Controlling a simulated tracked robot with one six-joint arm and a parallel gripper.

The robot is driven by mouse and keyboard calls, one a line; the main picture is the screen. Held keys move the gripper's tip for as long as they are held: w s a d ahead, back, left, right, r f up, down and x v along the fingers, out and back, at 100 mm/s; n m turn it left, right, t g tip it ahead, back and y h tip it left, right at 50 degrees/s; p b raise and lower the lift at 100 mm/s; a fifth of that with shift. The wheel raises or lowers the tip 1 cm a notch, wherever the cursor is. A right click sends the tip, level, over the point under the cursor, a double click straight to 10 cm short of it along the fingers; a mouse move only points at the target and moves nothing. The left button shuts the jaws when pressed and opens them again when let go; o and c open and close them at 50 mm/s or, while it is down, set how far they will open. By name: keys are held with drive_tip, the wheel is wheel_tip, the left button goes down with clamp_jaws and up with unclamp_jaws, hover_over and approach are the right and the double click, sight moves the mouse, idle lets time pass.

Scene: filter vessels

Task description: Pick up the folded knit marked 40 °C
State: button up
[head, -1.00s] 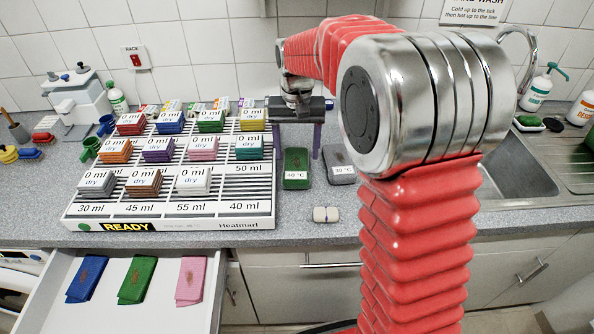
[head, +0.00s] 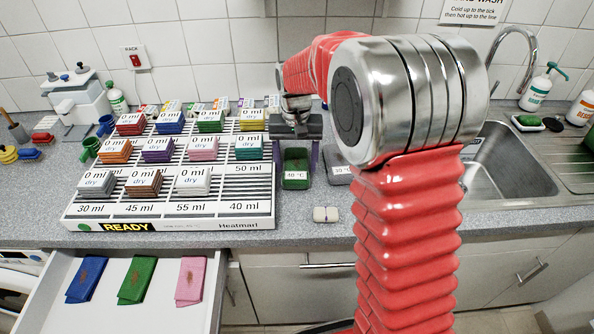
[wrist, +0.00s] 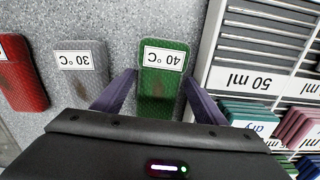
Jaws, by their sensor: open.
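The folded knit marked 40 °C (head: 296,170) is green and lies on the grey counter just right of the rack. It also shows in the wrist view (wrist: 162,88), with its white label at the top and a brownish stain below. My gripper (wrist: 161,78) is open, with one purple finger on each side of the knit. In the head view my gripper (head: 296,155) is over the knit's back part. I cannot tell whether the fingers touch the knit or the counter.
A grey knit marked 30 °C (wrist: 82,70) lies beside it, with a red one (wrist: 20,75) beyond. The slatted rack (head: 170,222) holds several labelled stacks close by. A small pale object (head: 326,214) lies in front. The sink (head: 510,172) is at right.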

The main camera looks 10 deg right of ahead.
sight(296, 167)
drive_tip(key=shift+c, duration=0.3)
drive_tip(key=c, duration=0.8)
wheel_tip(296, 167, up, 10)
idle(0.4)
idle(0.5)
